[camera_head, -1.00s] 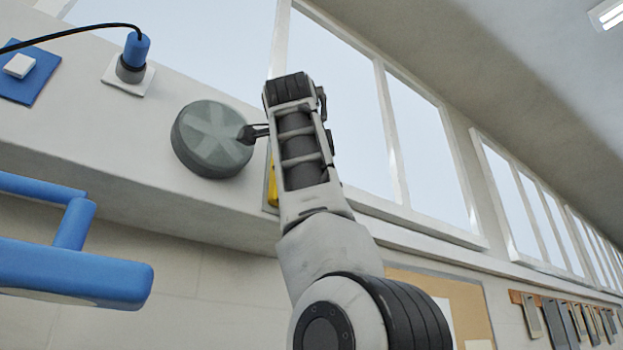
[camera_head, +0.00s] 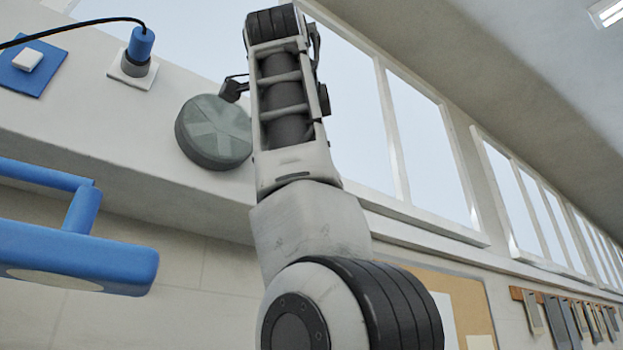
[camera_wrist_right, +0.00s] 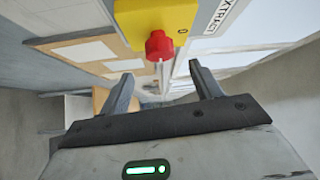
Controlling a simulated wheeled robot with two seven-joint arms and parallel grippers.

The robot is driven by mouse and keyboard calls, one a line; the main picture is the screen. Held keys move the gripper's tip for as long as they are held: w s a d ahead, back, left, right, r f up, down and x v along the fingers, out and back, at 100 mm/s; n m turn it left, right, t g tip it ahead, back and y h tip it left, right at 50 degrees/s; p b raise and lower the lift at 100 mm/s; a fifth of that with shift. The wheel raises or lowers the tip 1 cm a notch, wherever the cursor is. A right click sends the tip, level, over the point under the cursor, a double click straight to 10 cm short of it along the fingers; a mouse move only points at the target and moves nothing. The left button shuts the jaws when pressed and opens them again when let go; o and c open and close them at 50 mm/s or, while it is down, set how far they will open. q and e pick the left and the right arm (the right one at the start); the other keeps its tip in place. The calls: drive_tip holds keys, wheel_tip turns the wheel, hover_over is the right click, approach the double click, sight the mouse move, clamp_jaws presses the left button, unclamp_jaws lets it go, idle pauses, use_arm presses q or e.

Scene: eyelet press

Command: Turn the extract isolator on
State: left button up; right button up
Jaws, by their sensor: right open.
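The extract isolator is a yellow box (camera_wrist_right: 150,18) with a red knob (camera_wrist_right: 159,46), at the top of the right wrist view. A small "0" mark is on the yellow face beside the knob. My left gripper is not in view.
A round grey-green disc (camera_head: 212,133) is on the wall ledge, close to my gripper in the picture. A blue bar (camera_head: 75,255) juts in at left. Windows run along the right.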

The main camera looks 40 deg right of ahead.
drive_tip(key=v, duration=0.7)
drive_tip(key=shift+s+a, duration=0.2)
drive_tip(key=shift+f, duration=0.1)
